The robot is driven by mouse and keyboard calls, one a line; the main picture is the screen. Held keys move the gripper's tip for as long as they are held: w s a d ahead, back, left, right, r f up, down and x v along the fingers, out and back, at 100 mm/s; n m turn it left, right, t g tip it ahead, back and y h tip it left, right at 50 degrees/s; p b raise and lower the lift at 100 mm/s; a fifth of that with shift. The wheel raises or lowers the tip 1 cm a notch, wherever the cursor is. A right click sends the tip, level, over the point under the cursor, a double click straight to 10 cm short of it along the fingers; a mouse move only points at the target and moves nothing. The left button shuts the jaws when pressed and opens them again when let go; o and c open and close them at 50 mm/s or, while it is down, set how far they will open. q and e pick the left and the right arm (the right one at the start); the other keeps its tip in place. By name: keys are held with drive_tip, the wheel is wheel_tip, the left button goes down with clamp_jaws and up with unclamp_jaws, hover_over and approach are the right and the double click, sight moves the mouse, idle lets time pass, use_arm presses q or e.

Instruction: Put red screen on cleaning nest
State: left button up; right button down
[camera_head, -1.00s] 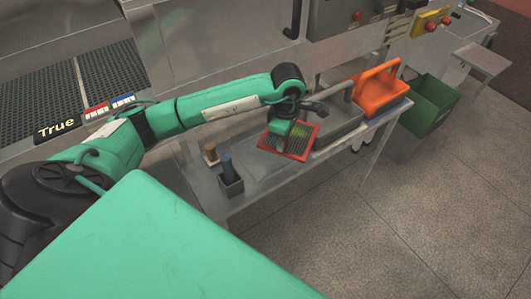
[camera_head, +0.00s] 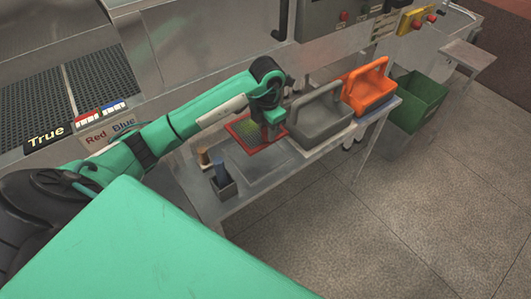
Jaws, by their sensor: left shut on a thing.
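The red screen (camera_head: 243,129), a flat red frame around a dark mesh with a greenish patch, is over the back part of the metal table (camera_head: 300,178). My left gripper (camera_head: 270,134) is shut on the right side of its frame. I cannot tell whether the screen touches the table. A flat, light grey square (camera_head: 262,172) lies on the table just in front of the screen. No label in view marks the cleaning nest, so I cannot tell which part it is. My right gripper is not in view.
A grey caddy (camera_head: 322,117) and an orange caddy (camera_head: 368,88) stand right of the screen. A small holder (camera_head: 222,186) with a blue-grey handle is in front. A green bin (camera_head: 417,101) stands beyond. Red and Blue labels (camera_head: 108,132) are by the dark mesh at left.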

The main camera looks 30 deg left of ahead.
use_arm(q)
wheel_tip(320, 180, down, 13)
drive_tip(key=p, duration=0.2)
drive_tip(key=shift+r+p, duration=0.2)
drive_tip(key=shift+p, duration=0.1)
drive_tip(key=o, duration=1.1)
drive_tip(key=shift+f, duration=0.1)
drive_tip(key=shift+c, duration=0.2)
